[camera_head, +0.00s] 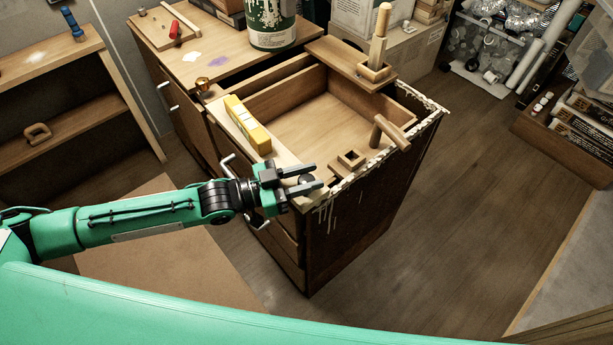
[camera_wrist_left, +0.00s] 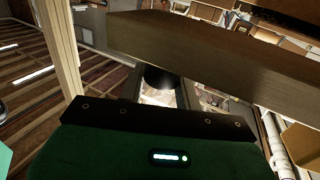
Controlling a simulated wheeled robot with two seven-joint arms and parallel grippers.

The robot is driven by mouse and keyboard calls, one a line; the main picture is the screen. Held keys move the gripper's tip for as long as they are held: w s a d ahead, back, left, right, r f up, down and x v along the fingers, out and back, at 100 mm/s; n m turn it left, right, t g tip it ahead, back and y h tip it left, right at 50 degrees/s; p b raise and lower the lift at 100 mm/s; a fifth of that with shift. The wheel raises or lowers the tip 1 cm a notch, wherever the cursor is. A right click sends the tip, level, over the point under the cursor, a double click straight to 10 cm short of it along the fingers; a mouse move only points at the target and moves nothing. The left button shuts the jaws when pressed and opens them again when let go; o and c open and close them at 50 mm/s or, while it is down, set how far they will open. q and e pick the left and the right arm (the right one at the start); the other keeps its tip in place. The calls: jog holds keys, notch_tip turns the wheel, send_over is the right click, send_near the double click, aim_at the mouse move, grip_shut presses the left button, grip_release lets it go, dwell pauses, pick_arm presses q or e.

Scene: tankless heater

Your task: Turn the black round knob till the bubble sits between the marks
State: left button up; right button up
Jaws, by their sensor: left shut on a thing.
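The yellow spirit level (camera_head: 248,126) lies on the front rim of the open wooden cabinet in the head view. Its bubble and marks are too small to read. My left gripper (camera_head: 306,179) reaches in from the left at the cabinet's near corner. Its two fingers are shut on the dark round knob, seen as a small dark shape between the fingertips. In the left wrist view the black knob (camera_wrist_left: 160,77) shows between the fingers (camera_wrist_left: 161,92), just under a wooden edge. My right gripper is not in view.
The cabinet top has an open compartment (camera_head: 313,111), a wooden mallet (camera_head: 391,131) and a small square wooden frame (camera_head: 351,158) near the gripper. A green paint can (camera_head: 270,25) stands behind. Wooden shelves (camera_head: 60,95) are at left. The floor (camera_head: 455,170) at right is clear.

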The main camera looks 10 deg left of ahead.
pick_arm(q)
jog(key=shift+w+r, duration=0.15)
jog(key=shift+r, duration=0.25)
jog(key=o, duration=0.9)
jog(key=shift+o, duration=0.3)
jog(key=shift+f, duration=0.25)
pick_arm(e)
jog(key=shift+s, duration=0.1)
pick_arm(q)
jog(key=shift+s+a+f, duration=0.15)
jog(key=shift+s+a, duration=0.15)
jog(key=shift+a, duration=0.15)
jog(key=b+v, duration=0.2)
jog(key=v, duration=1.1)
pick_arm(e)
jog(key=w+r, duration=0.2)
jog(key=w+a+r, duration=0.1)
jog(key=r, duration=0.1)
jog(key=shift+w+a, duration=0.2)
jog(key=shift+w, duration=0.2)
